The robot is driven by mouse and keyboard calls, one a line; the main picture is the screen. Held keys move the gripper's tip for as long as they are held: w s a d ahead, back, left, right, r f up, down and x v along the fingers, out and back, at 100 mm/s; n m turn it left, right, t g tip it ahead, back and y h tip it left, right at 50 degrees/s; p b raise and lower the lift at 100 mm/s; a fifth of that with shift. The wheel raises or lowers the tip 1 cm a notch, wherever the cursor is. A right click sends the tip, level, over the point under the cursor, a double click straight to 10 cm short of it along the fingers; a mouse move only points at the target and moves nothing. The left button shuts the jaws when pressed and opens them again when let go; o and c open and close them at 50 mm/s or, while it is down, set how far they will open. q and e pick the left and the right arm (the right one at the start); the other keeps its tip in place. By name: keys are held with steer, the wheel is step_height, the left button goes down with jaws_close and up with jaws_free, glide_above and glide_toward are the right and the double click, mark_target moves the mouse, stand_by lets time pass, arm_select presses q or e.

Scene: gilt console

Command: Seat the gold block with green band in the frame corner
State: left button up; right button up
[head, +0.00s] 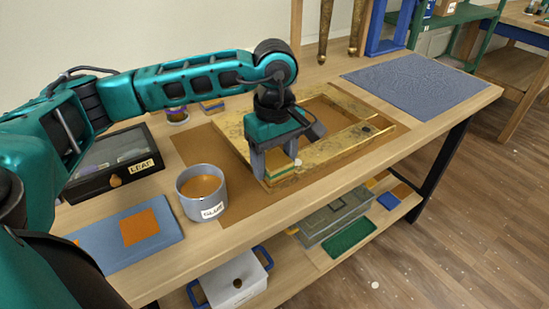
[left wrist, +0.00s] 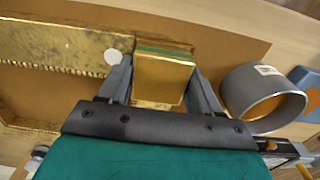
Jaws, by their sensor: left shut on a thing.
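The gold block with green band (head: 283,170) is between the fingers of my left gripper (head: 275,168), which is shut on it. In the left wrist view the gold block (left wrist: 163,82) is upright between both fingers, with its green band along the far edge. The gilt frame (head: 345,147) lies flat on the brown mat. The block is at the frame's near-left corner, which my gripper partly hides. In the left wrist view the frame (left wrist: 45,45) is left of the block; I cannot tell whether they touch. My right gripper is not in view.
A grey glue pot (head: 203,198) stands just left of the gripper. A dark leaf box (head: 118,165) and a blue board with an orange pad (head: 120,238) are further left. The brown mat (head: 195,145) has bare room. A blue-grey mat (head: 415,84) lies empty at right.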

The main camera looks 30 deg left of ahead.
arm_select(q)
steer(key=o, duration=1.1)
step_height(320, 180, up, 13)
steer(key=shift+p, duration=0.8)
